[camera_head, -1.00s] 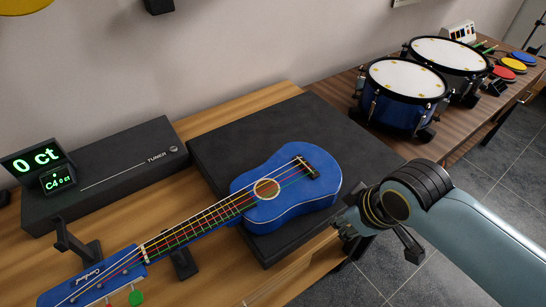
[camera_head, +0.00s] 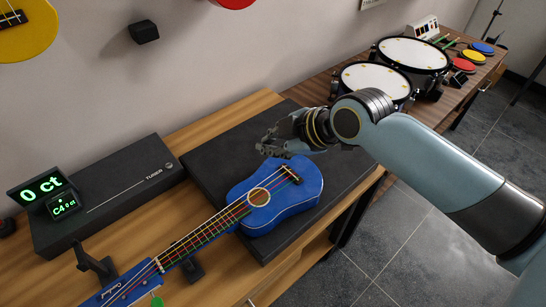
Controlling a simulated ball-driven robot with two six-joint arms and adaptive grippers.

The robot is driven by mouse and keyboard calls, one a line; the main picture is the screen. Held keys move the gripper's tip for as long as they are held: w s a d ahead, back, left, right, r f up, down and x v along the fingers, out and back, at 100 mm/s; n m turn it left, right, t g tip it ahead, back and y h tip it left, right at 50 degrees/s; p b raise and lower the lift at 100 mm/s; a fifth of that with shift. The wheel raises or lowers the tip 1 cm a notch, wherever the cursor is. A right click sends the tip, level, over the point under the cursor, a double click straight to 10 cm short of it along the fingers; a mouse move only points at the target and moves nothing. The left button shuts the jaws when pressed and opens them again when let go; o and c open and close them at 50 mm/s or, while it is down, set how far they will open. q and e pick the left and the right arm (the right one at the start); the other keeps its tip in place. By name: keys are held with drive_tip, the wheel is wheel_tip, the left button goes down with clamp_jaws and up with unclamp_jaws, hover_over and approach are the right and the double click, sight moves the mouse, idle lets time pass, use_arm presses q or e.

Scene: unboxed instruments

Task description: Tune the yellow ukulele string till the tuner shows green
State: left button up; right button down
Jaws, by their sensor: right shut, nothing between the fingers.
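The blue ukulele (camera_head: 277,215) lies on a dark mat (camera_head: 212,152), its neck pointing to the lower left over black stands. Its strings have several colours, a yellow one among them, and the headstock (camera_head: 122,287) is cut off by the bottom edge. A green peg (camera_head: 156,302) shows below the headstock. The black tuner (camera_head: 120,192) lies at the left; its screens (camera_head: 43,188) read "0 ct" and "C4 0 ct" in green. My right gripper (camera_head: 268,150) is shut and empty, above the mat just beyond the ukulele's body. My left gripper is out of view.
Two drums (camera_head: 412,55) and several coloured pads (camera_head: 474,56) stand on a table at the back right. A black stand (camera_head: 92,262) rises beside the ukulele neck. Yellow and red instruments hang on the wall.

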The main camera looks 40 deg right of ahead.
drive_tip(key=shift+f, duration=0.1)
drive_tip(key=b, duration=0.8)
hover_over(272, 182)
wheel_tip(272, 182, down, 8)
drive_tip(key=shift+r, duration=0.15)
drive_tip(key=shift+f, duration=0.45)
idle(0.5)
drive_tip(key=shift+f, duration=0.4)
drive_tip(key=shift+f+b, duration=0.3)
drive_tip(key=shift+b, duration=0.1)
drive_tip(key=shift+r, duration=0.15)
idle(0.4)
drive_tip(key=shift+r+p, duration=0.6)
drive_tip(key=shift+p, duration=0.2)
